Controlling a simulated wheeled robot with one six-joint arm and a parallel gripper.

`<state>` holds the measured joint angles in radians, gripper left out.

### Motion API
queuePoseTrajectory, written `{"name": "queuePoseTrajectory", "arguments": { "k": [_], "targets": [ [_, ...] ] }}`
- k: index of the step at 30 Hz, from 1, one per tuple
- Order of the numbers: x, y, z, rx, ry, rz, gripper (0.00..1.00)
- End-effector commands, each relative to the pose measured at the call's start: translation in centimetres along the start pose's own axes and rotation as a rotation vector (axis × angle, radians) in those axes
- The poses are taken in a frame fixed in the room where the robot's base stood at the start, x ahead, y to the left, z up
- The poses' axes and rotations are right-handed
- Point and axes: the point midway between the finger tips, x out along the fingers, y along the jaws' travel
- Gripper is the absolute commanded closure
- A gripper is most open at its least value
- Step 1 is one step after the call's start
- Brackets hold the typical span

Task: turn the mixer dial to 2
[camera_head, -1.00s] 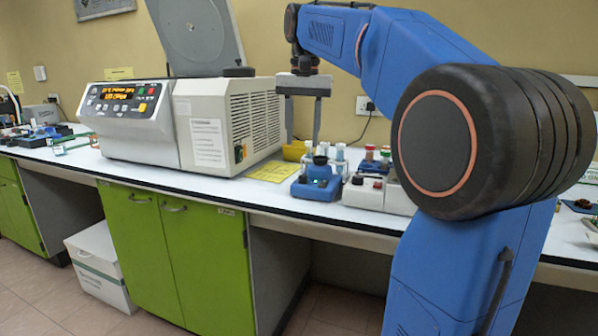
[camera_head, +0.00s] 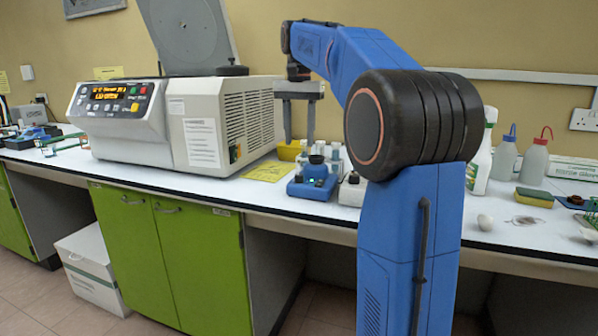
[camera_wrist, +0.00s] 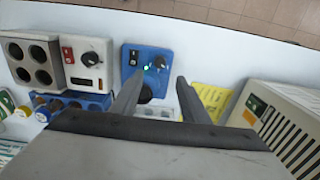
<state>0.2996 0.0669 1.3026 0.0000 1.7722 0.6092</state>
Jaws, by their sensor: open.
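The blue mixer (camera_head: 311,188) stands on the white bench to the right of the centrifuge, with a dark cup on top. In the wrist view the mixer (camera_wrist: 135,57) shows a green light and a small dark dial (camera_wrist: 160,62); the dial's setting is too small to read. My gripper (camera_head: 299,139) points down above and behind the mixer in the head view. In the wrist view my gripper (camera_wrist: 158,79) is open and empty, its two fingers apart, with the mixer between and beyond their tips. I see no contact with the dial.
A beige block heater (camera_wrist: 85,66) with its own black knob and a blue tube rack (camera_wrist: 72,104) stand beside the mixer. The large centrifuge (camera_head: 205,150), lid raised, and a yellow sheet (camera_head: 268,171) are on the other side. Bottles (camera_head: 504,157) stand right of my arm.

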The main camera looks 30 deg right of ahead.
Motion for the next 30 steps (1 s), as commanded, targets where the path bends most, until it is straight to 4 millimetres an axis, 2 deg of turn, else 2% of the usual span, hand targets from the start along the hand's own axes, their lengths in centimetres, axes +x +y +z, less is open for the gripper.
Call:
{"name": "queuePoseTrajectory", "arguments": {
  "k": [9,16,22,30],
  "targets": [
    [5.7,0.0,0.1,0.000,-0.002,0.001,0.58],
    [9.1,0.0,0.0,0.000,-0.002,0.001,0.58],
    [10.6,0.0,0.0,0.000,-0.001,0.001,0.58],
    [10.8,0.0,0.0,0.000,0.000,0.000,0.58]
  ]
}}
